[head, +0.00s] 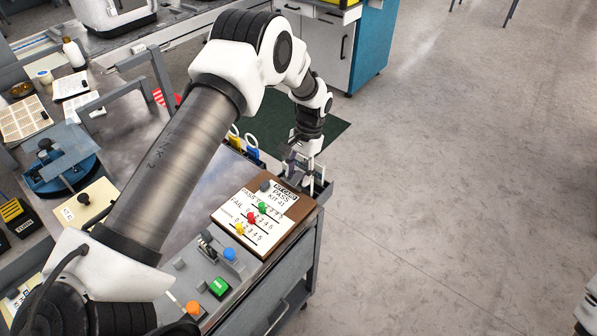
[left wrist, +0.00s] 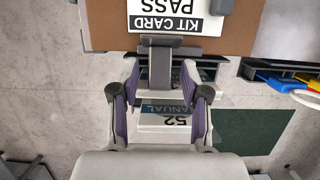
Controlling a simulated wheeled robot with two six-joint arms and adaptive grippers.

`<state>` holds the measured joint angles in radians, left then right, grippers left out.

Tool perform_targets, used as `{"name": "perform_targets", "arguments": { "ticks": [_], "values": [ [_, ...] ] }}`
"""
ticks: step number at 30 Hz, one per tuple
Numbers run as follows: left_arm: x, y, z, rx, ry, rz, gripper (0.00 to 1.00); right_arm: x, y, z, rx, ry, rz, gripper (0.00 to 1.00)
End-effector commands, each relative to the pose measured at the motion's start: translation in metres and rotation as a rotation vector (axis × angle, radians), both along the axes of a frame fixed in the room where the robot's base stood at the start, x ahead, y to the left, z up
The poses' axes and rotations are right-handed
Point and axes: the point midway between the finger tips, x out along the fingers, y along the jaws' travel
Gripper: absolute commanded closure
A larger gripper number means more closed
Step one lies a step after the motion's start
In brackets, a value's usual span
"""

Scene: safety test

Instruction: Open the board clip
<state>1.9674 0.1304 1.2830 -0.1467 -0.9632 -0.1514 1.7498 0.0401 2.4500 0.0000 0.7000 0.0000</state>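A brown board (head: 265,255) carries a white kit card (head: 262,217) near the bench's right end. The board's edge (left wrist: 105,30) also shows in the left wrist view. A grey board clip (left wrist: 160,62) sticks out from that edge. My left gripper (head: 303,165) is at the board's far edge, its arm hiding part of the bench. In the left wrist view my left gripper's (left wrist: 160,78) two fingers stand on either side of the clip, with visible gaps to both. Whether the clip's jaw is lifted is hidden. My right gripper is not in view.
Green, red and yellow pegs (head: 251,217) stand on the card. A panel with a blue knob (head: 229,254) and green button (head: 219,287) lies in front. Yellow- and blue-handled tools (head: 252,150) hang beside the gripper. A labelled box (left wrist: 165,120) lies below.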

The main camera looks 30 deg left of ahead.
Motion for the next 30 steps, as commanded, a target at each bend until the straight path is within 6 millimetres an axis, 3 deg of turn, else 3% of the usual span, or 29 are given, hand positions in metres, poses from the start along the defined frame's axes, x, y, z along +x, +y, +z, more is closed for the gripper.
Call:
{"name": "perform_targets", "arguments": {
  "ticks": [11,24,30],
  "values": [
    [0.003,0.000,0.009,0.000,-0.002,0.000,0.50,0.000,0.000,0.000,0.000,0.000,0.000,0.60],
    [0.031,-0.004,0.103,0.000,-0.002,-0.001,0.50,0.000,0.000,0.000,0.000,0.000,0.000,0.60],
    [0.034,-0.005,0.115,0.000,0.000,-0.001,0.50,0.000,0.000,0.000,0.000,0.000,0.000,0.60]
  ]
}}
